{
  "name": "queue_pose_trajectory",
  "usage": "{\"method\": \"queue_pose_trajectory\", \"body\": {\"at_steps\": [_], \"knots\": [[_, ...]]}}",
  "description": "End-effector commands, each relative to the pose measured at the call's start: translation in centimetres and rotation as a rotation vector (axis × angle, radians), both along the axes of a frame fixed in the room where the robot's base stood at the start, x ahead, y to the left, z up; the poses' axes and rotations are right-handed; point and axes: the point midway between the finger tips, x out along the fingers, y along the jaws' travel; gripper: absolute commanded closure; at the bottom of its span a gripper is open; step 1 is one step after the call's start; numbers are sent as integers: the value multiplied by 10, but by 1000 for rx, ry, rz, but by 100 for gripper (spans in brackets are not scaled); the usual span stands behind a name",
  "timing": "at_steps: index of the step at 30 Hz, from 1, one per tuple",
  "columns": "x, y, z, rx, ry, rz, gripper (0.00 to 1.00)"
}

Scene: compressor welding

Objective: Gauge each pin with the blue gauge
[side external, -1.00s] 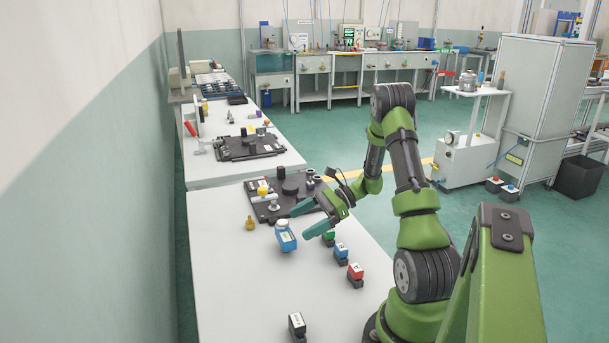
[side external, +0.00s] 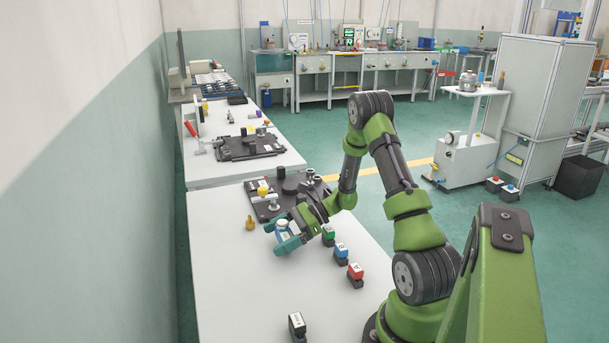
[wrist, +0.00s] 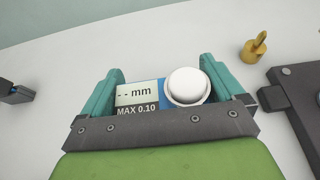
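The blue gauge (side external: 283,228) is at the near table's left middle, between the teal fingers of my gripper (side external: 284,240). In the wrist view the gauge (wrist: 140,93) shows a "-- mm" display, the words "MAX 0.10" and a round white button. The fingers of my gripper (wrist: 163,85) flank it closely on both sides. Whether they press on it cannot be told. A dark fixture plate (side external: 262,211) lies just behind, with several upright round parts on it. Which of these are the pins is too small to tell, and my gripper hides part of the plate.
A brass knobbed piece (side external: 249,223) stands left of the plate. Small blocks with green (side external: 328,232), blue (side external: 341,250) and red (side external: 355,270) tops line the right side. A dark block (side external: 297,325) stands at the front. The table's left front is clear. A second fixture (side external: 250,146) lies farther back.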

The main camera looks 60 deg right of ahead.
Motion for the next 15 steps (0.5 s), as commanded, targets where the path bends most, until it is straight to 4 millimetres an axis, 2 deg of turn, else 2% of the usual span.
{"method": "queue_pose_trajectory", "body": {"at_steps": [1,9,15], "knots": [[0,0,0,0,0,0,14],[0,0,1,0,-2,-1,54],[0,0,1,0,-2,-1,54]]}}
